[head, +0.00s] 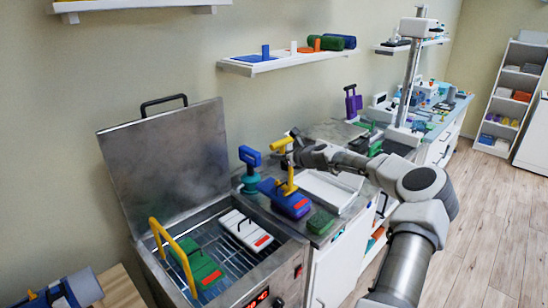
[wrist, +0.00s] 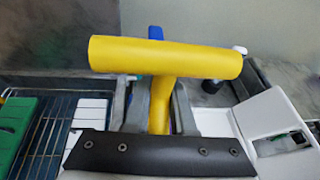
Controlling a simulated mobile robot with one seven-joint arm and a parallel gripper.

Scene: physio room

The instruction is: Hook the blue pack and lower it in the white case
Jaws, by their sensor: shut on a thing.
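My gripper (head: 297,148) is shut on a yellow T-handled hook tool (head: 287,178), held upright over the counter. In the wrist view the tool's yellow crossbar (wrist: 165,58) lies across the picture, with its stem between my fingers (wrist: 158,104). The blue pack (head: 283,200), with a red label, is right below the tool's lower end. The hook end is too small to tell whether it is engaged, and I cannot tell if the pack hangs or rests. The white case (head: 352,186) is open, just right of the blue pack.
An open steel heating tank (head: 290,251) stands at left, its lid (head: 165,150) raised. Its rack holds a green pack (head: 196,267) and a white pack (head: 243,229); a yellow handle (head: 172,250) rises there. A small green pack (head: 321,222) and a blue-handled tool (head: 250,157) flank the blue pack.

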